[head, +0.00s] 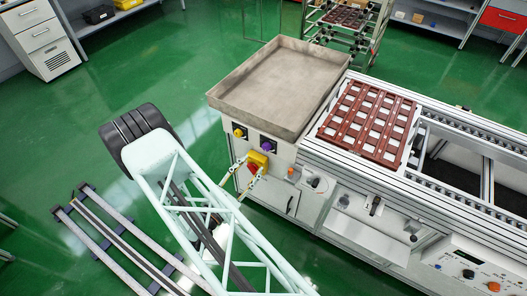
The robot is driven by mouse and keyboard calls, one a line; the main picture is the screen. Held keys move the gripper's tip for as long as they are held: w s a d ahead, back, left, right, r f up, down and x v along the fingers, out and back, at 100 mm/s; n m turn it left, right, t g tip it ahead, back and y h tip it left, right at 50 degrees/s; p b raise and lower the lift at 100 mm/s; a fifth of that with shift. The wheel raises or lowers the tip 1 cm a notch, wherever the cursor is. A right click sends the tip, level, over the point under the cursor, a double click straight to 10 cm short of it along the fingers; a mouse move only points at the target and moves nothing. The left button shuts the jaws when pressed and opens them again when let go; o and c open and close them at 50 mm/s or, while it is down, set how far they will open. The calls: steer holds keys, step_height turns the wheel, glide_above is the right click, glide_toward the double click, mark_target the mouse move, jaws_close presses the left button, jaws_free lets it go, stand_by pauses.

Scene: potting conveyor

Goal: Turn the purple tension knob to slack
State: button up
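The purple tension knob (266,144) is on the upper front panel of the cabinet, below the grey tray. The way its pointer faces is too small to tell. My gripper (252,164) is below and slightly left of the knob, with its two pale fingers spread apart. It looks open, with no part of the purple knob between the fingers. A yellow block with a red part (258,159) shows between and behind the fingers; I cannot tell whether they touch it.
A yellow knob (240,132) is left of the purple one. An orange button (291,172) is to the lower right. A grey tray (280,84) overhangs the panel. A brown pot grid (369,121) lies on the conveyor.

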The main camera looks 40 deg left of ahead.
mark_target(265, 149)
steer(key=shift+w+a+b, duration=0.15)
steer(key=shift+w, duration=1.55)
steer(key=shift+w+a+b, duration=0.1)
steer(key=shift+w+a, duration=0.05)
steer(key=shift+w, duration=1.5)
steer(key=shift+w+a+b, duration=0.15)
steer(key=shift+w, duration=1.55)
steer(key=c, duration=0.8)
steer(key=shift+c, duration=0.2)
